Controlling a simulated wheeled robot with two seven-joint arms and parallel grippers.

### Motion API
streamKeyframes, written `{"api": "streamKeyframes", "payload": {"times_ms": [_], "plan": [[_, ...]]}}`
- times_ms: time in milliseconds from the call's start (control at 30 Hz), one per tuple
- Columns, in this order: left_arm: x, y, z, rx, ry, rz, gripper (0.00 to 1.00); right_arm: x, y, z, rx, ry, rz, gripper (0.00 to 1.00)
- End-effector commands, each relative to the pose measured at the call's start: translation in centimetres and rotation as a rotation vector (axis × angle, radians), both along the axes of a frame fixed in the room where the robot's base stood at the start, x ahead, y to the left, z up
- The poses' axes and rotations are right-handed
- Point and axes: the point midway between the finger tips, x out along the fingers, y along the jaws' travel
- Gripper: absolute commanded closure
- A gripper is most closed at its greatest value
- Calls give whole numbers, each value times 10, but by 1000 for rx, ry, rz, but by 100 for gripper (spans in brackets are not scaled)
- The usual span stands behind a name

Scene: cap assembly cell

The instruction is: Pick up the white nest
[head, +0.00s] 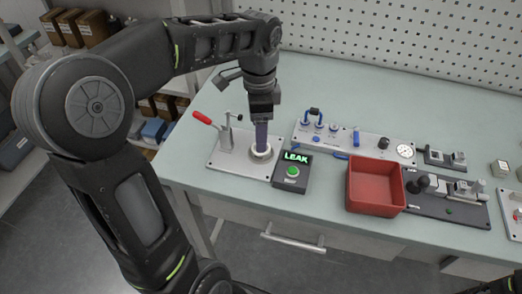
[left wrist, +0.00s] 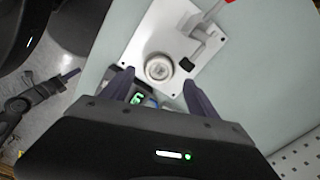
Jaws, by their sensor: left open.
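The white nest (head: 262,152) is a round ring-shaped part on the grey metal plate of a clamp fixture (head: 225,163), at the left of the bench. It also shows in the left wrist view (left wrist: 159,67), just past and between the fingertips. My left gripper (head: 261,146) points down over the nest and hides part of it in the head view. In the left wrist view the fingers (left wrist: 156,80) are spread with nothing between them. I cannot tell whether the fingers touch the nest. My right gripper is not seen clearly in either view.
A red-handled toggle clamp (head: 207,120) stands beside the nest on the plate. A black box (head: 292,174) with a green button and a lit "LEAK" display is close on the right. A red tray (head: 375,187) and a gauge panel (head: 350,141) are farther right. The front-left bench is clear.

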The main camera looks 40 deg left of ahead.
Motion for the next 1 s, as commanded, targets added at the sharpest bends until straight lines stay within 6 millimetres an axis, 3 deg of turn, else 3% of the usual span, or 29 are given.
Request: {"api": "streamKeyframes", "payload": {"times_ms": [167,500,1000], "plan": [[-1,0,-7,0,4,0,31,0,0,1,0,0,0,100],[-2,0,-50,-1,3,0,31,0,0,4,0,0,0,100],[-1,0,-52,0,0,0,31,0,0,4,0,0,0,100]]}}
